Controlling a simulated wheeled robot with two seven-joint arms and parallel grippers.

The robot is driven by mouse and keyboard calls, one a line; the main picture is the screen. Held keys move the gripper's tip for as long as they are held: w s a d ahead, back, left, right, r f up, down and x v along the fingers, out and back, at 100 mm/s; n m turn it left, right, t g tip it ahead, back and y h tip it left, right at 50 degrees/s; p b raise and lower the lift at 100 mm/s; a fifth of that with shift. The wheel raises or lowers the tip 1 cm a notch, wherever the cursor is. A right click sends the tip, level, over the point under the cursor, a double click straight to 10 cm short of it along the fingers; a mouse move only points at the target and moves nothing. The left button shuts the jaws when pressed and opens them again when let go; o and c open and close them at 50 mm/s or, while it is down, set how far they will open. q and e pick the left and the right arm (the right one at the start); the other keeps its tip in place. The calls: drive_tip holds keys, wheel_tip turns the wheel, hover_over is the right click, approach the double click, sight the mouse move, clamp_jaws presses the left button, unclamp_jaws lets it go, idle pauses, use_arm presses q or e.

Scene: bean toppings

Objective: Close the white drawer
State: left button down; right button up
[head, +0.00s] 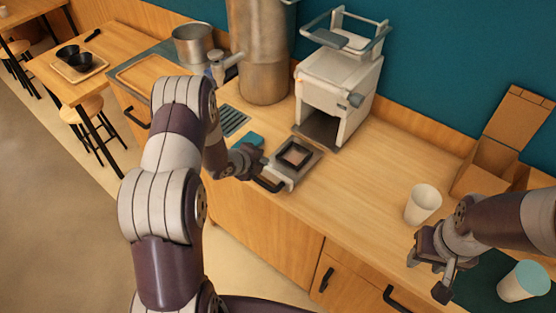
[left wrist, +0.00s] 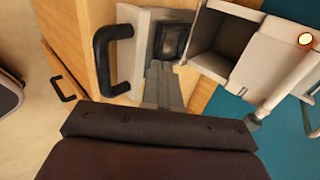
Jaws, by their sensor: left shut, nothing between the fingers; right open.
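The white drawer (head: 309,162) lies open on the wooden counter, in front of the white machine (head: 345,90). It has a dark square insert and a black handle (head: 270,184) at its front. In the left wrist view the drawer (left wrist: 130,16) is at the top, with its black handle (left wrist: 108,60) to the left. My left gripper (head: 258,163) is beside the drawer near its handle end. Its fingers (left wrist: 160,75) are shut and empty; contact with the drawer cannot be told. My right gripper (head: 432,278) is open and empty at the lower right.
A white cup (head: 423,204) stands on the counter near my right arm, and another cup (head: 523,281) is at the lower right. A cardboard box (head: 497,150) is at the back right. A metal cylinder (head: 262,50) stands left of the machine. The middle counter is clear.

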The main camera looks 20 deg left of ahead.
use_arm(q)
drive_tip(key=p, duration=0.2)
approach(280, 161)
drive_tip(key=x, duration=0.4)
drive_tip(key=shift+w+d+f, duration=0.15)
drive_tip(key=shift+w+d, duration=0.1)
drive_tip(key=shift+w, duration=0.1)
drive_tip(key=shift+w+f, duration=0.25)
drive_tip(key=shift+f, duration=0.05)
use_arm(e)
drive_tip(key=shift+a+r, duration=0.2)
drive_tip(key=shift+r, duration=0.9)
use_arm(q)
drive_tip(key=shift+d, duration=0.1)
